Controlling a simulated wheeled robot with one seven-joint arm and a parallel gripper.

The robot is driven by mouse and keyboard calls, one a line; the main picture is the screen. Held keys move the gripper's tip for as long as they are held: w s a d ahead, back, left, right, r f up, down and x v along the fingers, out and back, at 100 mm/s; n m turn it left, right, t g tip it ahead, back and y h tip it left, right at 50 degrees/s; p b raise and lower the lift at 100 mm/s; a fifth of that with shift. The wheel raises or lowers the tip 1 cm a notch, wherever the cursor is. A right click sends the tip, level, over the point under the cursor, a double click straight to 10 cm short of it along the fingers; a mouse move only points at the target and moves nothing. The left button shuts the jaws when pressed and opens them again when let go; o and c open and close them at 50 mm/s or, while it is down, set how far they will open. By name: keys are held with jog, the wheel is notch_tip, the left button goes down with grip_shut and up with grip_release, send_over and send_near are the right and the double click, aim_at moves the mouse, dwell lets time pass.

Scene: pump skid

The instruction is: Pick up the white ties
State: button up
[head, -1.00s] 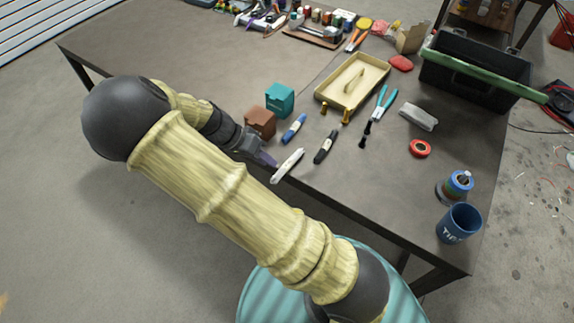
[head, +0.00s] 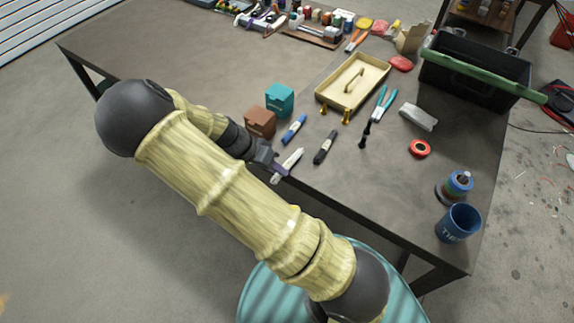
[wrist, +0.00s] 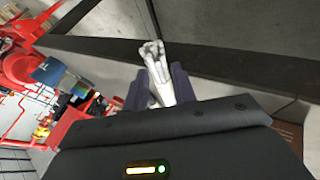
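My gripper (head: 280,169) is at the near end of the bundle, low by the table edge. In the wrist view, the ties (wrist: 160,84) lie lengthwise between the two purple fingers of my gripper (wrist: 160,82), one finger on each side. Little or no gap shows between fingers and ties, and I cannot tell whether they press on it. The bundle appears to rest on the table.
A brown box (head: 260,121) and a teal box (head: 280,99) stand behind my gripper. A beige tray (head: 337,98), red tape (head: 420,148) and a blue mug (head: 459,224) are to the right.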

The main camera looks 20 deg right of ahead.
grip_shut()
notch_tip(320, 180, up, 10)
jog(key=shift+w, duration=0.15)
dwell(0.5)
jog(key=shift+a, duration=0.1)
jog(key=shift+d, duration=0.2)
